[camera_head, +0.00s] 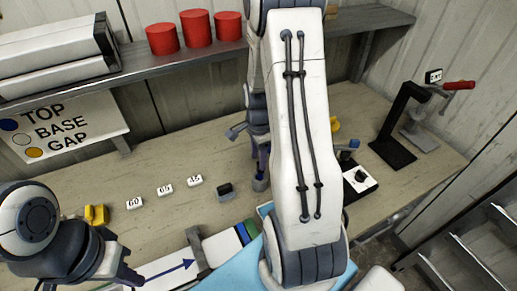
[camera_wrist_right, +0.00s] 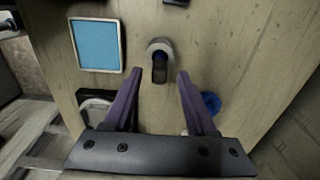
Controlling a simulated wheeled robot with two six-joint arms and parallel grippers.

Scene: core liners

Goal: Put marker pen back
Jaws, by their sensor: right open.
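I cannot make out a marker pen for certain in either view. My right gripper (camera_head: 260,178) points down over the bench, partly hidden behind my own white arm link. In the right wrist view its two purple fingers (camera_wrist_right: 156,95) are apart with nothing between them. A grey and black rounded piece (camera_wrist_right: 160,60) stands just beyond the fingertips, and a blue round piece (camera_wrist_right: 211,102) is beside the right finger. My left gripper (camera_head: 128,278) is low at the left; its jaw opening is unclear.
Number tags (camera_head: 165,190), a small black block (camera_head: 225,190) and a yellow piece (camera_head: 97,214) lie on the bench. A long tray with a blue arrow (camera_head: 165,272) is in front. A black stand (camera_head: 393,150) is at right. A shelf with red cylinders (camera_head: 196,28) overhangs the back.

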